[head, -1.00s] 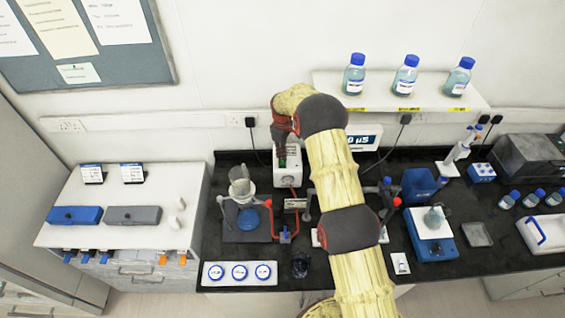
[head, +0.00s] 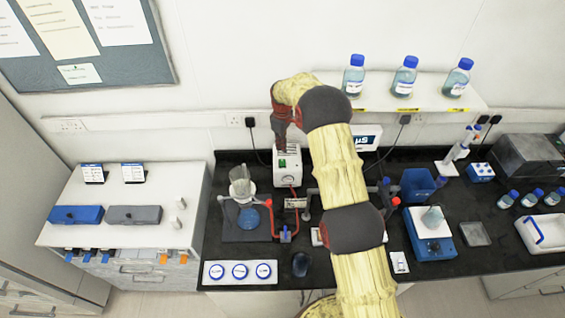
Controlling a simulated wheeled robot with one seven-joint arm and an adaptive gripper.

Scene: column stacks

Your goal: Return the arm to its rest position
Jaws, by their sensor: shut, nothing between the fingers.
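My arm, in a yellow ribbed sleeve with dark joints, reaches up from the bottom edge across the bench in the head view. Its end bends down at the upper left of the arm. My gripper (head: 281,147) is dark and reddish, points down and is shut with nothing visible in it. It is just above or behind a white box with a small dial (head: 288,166); I cannot tell whether they touch. The fingertips are small and hard to make out. The arm hides part of the middle of the bench.
A glass vessel on a stand (head: 240,190) is left of the white box. A shelf (head: 425,101) with blue-capped bottles is at the back. A blue balance-like device (head: 436,247) stands right of my arm. A white board with three round dishes (head: 215,283) lies at the front left.

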